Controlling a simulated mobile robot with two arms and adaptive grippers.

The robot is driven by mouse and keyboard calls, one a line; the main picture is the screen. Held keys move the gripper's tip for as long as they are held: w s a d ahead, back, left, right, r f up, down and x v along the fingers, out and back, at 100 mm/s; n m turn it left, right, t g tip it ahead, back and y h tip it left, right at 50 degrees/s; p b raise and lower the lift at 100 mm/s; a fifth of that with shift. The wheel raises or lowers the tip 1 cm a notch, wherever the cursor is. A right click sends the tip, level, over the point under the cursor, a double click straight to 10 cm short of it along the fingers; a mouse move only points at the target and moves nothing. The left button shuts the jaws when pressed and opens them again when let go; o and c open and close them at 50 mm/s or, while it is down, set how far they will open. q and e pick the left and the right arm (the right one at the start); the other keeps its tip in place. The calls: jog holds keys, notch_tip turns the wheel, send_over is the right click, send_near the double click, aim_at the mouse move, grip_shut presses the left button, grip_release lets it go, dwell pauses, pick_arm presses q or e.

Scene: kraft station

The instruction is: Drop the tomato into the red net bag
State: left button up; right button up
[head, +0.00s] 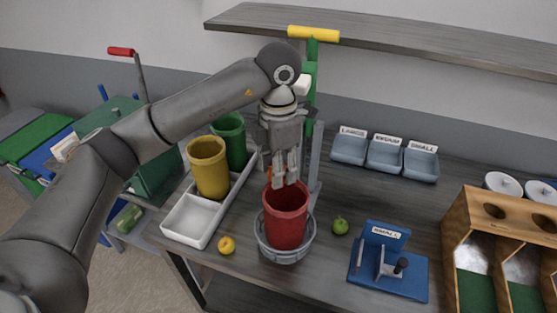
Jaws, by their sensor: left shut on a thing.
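The red net bag (285,218) looks like an open-topped red cylinder. It stands upright in a round grey bowl (287,252) near the front of the counter. My left gripper (284,177) points down at the bag's top opening, its fingertips over the back of the rim. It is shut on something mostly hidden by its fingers. A small orange-red patch (268,172) shows at the left finger, likely the tomato. My right gripper is not in view.
A white tray (186,220) with yellow (209,168) and green (229,139) cylinders stands left. A yellow fruit (226,245) and a green fruit (340,226) lie beside the bowl. A blue fixture (388,268) and wooden rack (455,230) stand right. Labelled trays (385,155) are behind.

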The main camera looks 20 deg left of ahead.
pick_arm(q)
jog(key=shift+f, duration=0.45)
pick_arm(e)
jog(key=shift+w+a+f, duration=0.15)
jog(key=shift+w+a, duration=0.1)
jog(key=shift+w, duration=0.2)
